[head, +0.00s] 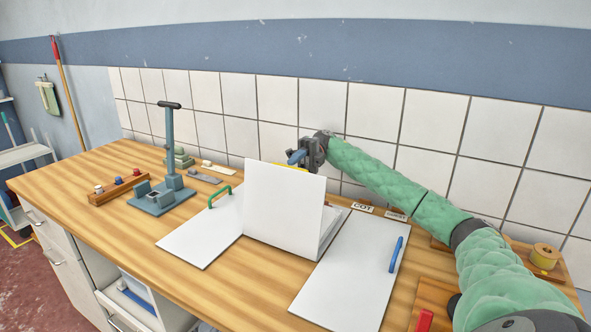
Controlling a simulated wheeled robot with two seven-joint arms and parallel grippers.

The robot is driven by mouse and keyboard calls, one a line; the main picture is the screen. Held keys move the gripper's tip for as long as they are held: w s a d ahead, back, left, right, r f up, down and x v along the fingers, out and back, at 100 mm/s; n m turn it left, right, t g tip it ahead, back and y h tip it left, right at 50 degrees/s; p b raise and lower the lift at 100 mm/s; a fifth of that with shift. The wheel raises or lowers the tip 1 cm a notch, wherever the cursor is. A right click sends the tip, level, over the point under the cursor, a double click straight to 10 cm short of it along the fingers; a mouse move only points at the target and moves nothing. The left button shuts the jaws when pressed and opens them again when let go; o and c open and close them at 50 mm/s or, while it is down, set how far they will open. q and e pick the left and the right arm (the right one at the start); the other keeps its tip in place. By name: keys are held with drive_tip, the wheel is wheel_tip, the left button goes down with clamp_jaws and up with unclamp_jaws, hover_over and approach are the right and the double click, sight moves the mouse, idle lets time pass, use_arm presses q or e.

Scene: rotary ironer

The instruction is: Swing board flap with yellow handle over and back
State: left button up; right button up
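A white board flap (284,208) stands nearly upright in the middle of the bench, its broad face towards me. A small strip of its yellow handle (290,167) shows at the top edge; the rest is hidden behind the flap. My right gripper (299,157) is at that top edge, behind the flap and close to the handle. One blue finger shows; I cannot tell whether the fingers are closed on the handle. A flat white panel with a green handle (220,197) lies to the left, another with a blue handle (396,254) to the right. My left gripper is out of view.
A blue-grey lever stand (169,150) and a wooden block with coloured knobs (119,187) stand at the left. A yellow spool (545,256) sits on a wooden board at the right. Small labels (363,207) lie near the tiled wall. The front left bench top is clear.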

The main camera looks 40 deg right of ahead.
idle(0.5)
